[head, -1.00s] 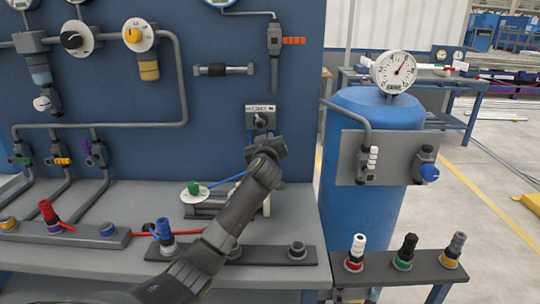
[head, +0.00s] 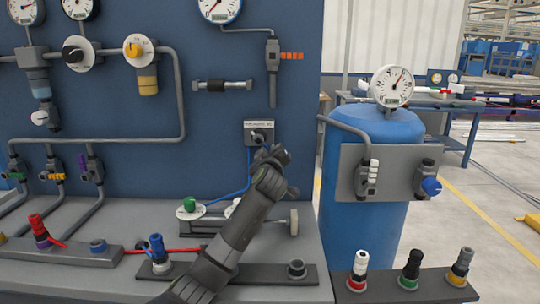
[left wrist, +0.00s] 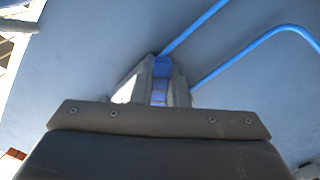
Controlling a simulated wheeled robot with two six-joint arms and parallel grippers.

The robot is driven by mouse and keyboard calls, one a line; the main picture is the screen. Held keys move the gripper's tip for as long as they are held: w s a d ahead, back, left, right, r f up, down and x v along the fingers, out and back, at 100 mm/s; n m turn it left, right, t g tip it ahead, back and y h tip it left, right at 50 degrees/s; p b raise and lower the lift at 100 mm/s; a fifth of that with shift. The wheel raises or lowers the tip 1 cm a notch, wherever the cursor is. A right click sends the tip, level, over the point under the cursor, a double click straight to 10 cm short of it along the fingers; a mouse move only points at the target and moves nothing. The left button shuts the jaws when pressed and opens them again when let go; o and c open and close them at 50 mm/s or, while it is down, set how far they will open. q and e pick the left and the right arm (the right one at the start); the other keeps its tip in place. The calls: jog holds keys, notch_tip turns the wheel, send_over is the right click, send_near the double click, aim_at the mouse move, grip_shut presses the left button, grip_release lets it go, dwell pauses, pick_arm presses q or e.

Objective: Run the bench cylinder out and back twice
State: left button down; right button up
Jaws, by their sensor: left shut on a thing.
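The bench cylinder (head: 206,217) lies on the bench top, with a green-and-white fitting (head: 189,205) at its left end. A hand valve (head: 257,136) with a white label plate is on the blue panel above. A blue hose (head: 239,189) runs from it down to the cylinder. My left gripper (head: 272,155) is at the valve. In the left wrist view the fingers (left wrist: 160,82) are shut, with blue showing between them; the held lever is mostly hidden. My right gripper is out of view.
Coloured hose plugs stand along the bench front, including a blue one (head: 157,248) and a red one (head: 38,228). A blue tank (head: 365,210) with a gauge (head: 392,86) stands at the right. Grey pipes cover the panel's left side.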

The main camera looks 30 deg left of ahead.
pick_arm(q)
jog(key=c, duration=1.4)
grip_release()
jog(key=shift+c, duration=0.2)
jog(key=shift+s, duration=0.1)
jog(key=v, duration=1.7)
jog(key=shift+s, duration=0.15)
